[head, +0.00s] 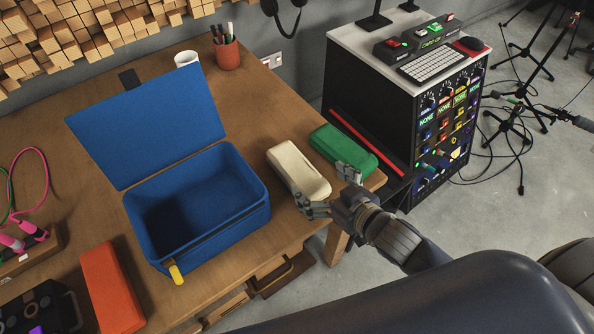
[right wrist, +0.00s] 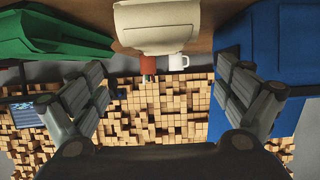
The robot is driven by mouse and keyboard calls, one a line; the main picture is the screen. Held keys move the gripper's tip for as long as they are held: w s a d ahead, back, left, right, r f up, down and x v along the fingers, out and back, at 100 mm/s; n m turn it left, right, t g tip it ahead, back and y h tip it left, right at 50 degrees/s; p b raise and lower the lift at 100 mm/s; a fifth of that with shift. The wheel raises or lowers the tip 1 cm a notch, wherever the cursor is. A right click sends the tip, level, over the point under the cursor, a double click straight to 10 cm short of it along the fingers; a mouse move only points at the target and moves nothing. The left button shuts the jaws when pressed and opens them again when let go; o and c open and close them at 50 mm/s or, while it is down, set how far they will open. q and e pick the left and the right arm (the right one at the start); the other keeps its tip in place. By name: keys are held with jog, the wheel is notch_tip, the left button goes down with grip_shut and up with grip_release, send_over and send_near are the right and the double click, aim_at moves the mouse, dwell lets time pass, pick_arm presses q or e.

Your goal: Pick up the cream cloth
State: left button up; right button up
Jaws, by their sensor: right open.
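The cream cloth (head: 298,168) is a rounded, box-like bundle lying on the wooden table near its right edge, between the blue box and a green bundle. In the right wrist view the cream cloth (right wrist: 157,27) is at top centre, beyond the open fingers of the right gripper (right wrist: 162,85). I cannot tell whether a fingertip touches it. My left gripper is not in view.
The open blue box (head: 235,222) stands left of the cream cloth. The green bundle (head: 342,148) lies close on its right. A red bundle (head: 111,290) lies at the front left. A pen cup (head: 228,54) and white mug (head: 187,59) stand at the back. A control cabinet (head: 370,110) stands beyond the table.

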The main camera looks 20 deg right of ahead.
aim_at(299, 169)
jog(key=x, duration=0.4)
jog(key=shift+w+a, duration=0.1)
jog(key=shift+w, duration=0.15)
jog(key=shift+f+p+x, duration=0.2)
jog(key=shift+p+x, duration=0.2)
jog(key=shift+x, duration=2.6)
jog(key=shift+s, duration=0.15)
jog(key=c, duration=1.3)
